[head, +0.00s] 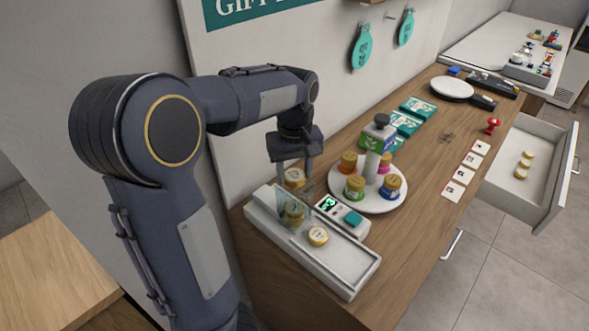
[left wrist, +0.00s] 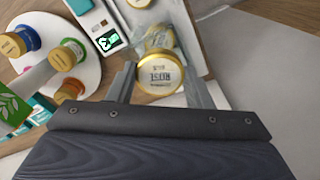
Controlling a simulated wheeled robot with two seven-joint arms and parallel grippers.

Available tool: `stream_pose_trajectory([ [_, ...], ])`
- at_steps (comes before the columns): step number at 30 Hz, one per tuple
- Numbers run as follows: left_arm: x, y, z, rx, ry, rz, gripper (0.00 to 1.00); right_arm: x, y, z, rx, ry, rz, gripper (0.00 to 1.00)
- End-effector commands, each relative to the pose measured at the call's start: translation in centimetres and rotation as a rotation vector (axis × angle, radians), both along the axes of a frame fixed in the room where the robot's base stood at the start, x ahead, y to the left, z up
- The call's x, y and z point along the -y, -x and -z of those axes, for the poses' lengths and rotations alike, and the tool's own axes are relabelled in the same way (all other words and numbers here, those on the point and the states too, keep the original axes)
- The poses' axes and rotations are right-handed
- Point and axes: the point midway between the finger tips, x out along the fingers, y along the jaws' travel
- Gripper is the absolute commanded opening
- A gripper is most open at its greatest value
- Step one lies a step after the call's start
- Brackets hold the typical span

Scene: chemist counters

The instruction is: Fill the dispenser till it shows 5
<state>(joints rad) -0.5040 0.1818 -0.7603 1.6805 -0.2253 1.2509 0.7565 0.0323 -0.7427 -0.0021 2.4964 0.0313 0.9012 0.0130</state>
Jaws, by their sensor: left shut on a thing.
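The dispenser (head: 262,222) is a long white tray unit at the counter's near end, with a clear upright chute. Its small green display (head: 328,204) seems to show a 3, though the digit is small; the display is also in the left wrist view (left wrist: 107,41). My left gripper (head: 293,173) is shut on a gold-lidded tin (left wrist: 161,73), held upright at the top of the chute. Another gold tin (head: 294,214) sits inside the chute below it. One more gold tin (head: 318,236) lies on the dispenser's tray. My right gripper is out of view.
A white round stand (head: 370,203) holding several coloured jars is close beside the dispenser. An open drawer (head: 508,191) on the right holds gold tins (head: 521,173). Teal boxes (head: 404,124), cards (head: 463,175) and a red stamp (head: 492,126) lie on the counter.

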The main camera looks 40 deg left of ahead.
Motion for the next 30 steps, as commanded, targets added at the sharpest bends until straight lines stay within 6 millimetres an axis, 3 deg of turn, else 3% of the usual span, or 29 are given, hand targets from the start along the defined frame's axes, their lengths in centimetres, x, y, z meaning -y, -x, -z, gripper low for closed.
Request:
stream_pose_trajectory([
  [5, 0.0, 0.0, 0.0, 0.0, 0.0, 0.0, 0.24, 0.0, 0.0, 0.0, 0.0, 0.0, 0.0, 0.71],
  [6, 0.0, 0.0, 0.0, 0.0, 0.0, 0.0, 0.51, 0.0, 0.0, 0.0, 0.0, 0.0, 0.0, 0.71],
  [11, 0.0, 0.0, 0.0, 0.0, 0.0, 0.0, 0.71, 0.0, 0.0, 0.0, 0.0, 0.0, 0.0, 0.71],
  [20, 0.0, 0.0, -0.2, 0.001, 0.0, 0.0, 0.71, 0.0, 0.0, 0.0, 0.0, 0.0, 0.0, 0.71],
  [30, 0.0, -0.1, -5.3, 0.005, 0.0, 0.0, 0.71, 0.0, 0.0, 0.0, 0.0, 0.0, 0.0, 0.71],
])
